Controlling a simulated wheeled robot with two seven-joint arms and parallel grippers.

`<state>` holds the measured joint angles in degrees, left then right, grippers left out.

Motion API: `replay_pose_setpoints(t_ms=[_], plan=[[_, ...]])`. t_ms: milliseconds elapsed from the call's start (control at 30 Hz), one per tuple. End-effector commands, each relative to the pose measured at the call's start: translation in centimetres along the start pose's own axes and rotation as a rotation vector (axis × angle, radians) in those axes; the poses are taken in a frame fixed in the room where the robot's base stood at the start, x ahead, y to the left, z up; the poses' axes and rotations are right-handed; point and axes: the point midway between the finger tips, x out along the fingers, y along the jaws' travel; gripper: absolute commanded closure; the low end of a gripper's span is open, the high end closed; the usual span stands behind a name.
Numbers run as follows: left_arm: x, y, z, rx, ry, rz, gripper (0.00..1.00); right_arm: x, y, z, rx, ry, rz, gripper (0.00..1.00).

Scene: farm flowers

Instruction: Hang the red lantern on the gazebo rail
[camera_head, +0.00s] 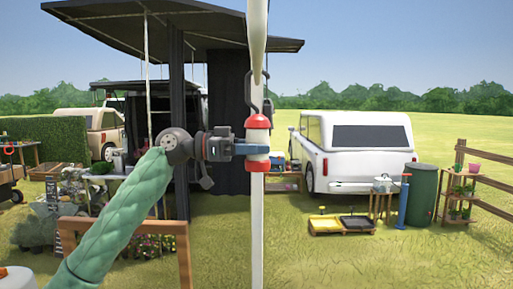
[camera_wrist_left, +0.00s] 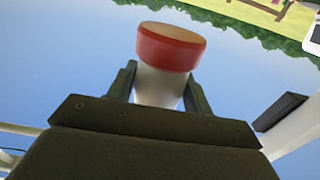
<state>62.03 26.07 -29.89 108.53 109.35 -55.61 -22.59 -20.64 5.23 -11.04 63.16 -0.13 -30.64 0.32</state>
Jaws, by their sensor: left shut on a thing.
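The red lantern (camera_head: 258,122) has red ends, a white body and a dark hook (camera_head: 249,88) on top. It hangs upright in my left gripper (camera_head: 247,149), which is shut around its middle. In the left wrist view, one red end of the lantern (camera_wrist_left: 170,46) and its white body show between the fingers (camera_wrist_left: 160,88). The white gazebo rail (camera_head: 257,30) runs from the top of the head view down to the hook's height. The hook overlaps the rail in the picture; I cannot tell whether it is over it or touching. My right gripper is out of view.
A white post (camera_head: 257,220) stands directly behind the lantern. A dark canopy (camera_head: 180,20) with a dark post (camera_head: 178,90) is at the left. A white car (camera_head: 360,150), a green barrel (camera_head: 421,192) and a wooden shelf (camera_head: 458,200) stand at the right. Open grass lies ahead.

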Motion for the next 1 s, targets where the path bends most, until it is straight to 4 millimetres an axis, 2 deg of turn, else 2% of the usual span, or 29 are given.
replay_pose_setpoints(t_ms=[167,200,300,333,500,600,1000], plan=[[0.06,-0.05,0.33,-0.003,-0.004,0.001,0.70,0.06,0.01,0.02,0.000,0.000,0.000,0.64],[0.06,-0.05,0.34,-0.003,-0.004,0.001,0.46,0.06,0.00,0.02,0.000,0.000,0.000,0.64],[0.05,-0.05,0.31,-0.003,-0.003,0.000,0.26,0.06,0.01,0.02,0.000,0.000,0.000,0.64],[0.05,-0.05,0.30,-0.002,-0.003,0.000,0.24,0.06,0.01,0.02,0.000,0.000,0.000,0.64],[0.03,-0.04,0.22,-0.002,-0.002,0.000,0.24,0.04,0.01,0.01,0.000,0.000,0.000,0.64],[0.04,-0.04,0.24,-0.002,-0.003,0.000,0.13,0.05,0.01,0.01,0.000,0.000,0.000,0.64],[0.03,-0.03,0.17,-0.001,-0.002,0.000,0.13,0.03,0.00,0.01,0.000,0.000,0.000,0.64]])
